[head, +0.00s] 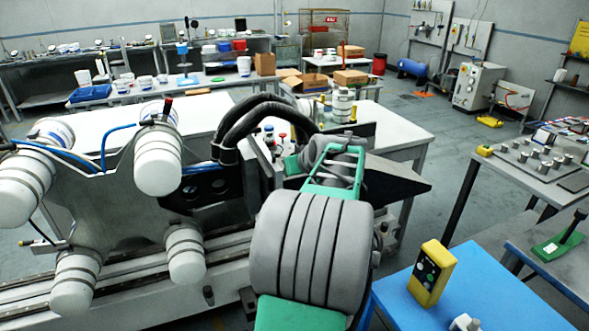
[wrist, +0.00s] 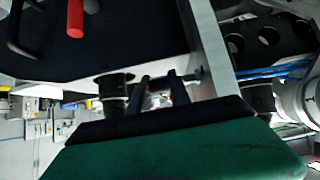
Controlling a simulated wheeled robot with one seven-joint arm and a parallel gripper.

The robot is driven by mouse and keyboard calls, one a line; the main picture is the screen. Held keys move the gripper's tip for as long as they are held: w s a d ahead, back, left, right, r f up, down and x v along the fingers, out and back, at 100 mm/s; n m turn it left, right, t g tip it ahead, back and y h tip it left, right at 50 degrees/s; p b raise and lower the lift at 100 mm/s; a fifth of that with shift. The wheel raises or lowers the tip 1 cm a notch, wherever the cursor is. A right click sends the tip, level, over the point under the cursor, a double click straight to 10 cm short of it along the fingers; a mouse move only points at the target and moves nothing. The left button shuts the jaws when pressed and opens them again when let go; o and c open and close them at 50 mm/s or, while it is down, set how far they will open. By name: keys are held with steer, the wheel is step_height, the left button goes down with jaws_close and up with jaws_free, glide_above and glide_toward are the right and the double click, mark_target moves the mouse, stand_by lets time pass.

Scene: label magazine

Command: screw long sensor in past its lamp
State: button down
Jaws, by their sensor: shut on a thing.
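My gripper (wrist: 161,82) shows in the wrist view, its two dark fingers shut on a slim grey piece, which appears to be the long sensor (wrist: 190,77). The sensor lies crosswise at the fingertips, and its right end is at the edge of a pale upright plate (wrist: 213,60). I cannot tell whether it is in a thread there. A dark round part (wrist: 113,88) is left of the fingers. I cannot make out the lamp. In the head view my arm hides the gripper and the sensor.
In the head view, a machine with white cylinders (head: 158,160) and blue hoses stands at left. A yellow control box (head: 432,273) stands on a blue table (head: 480,290) at lower right. A dark panel with a red handle (wrist: 75,18) is close above the gripper in the wrist view.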

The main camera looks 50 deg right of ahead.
steer(key=c, duration=1.2)
jaws_free()
steer(key=b+v, duration=0.1)
steer(key=v, duration=0.6)
steer(key=shift+s+a+r+b, duration=0.2)
steer(key=shift+r+b, duration=0.05)
steer(key=shift+b, duration=0.15)
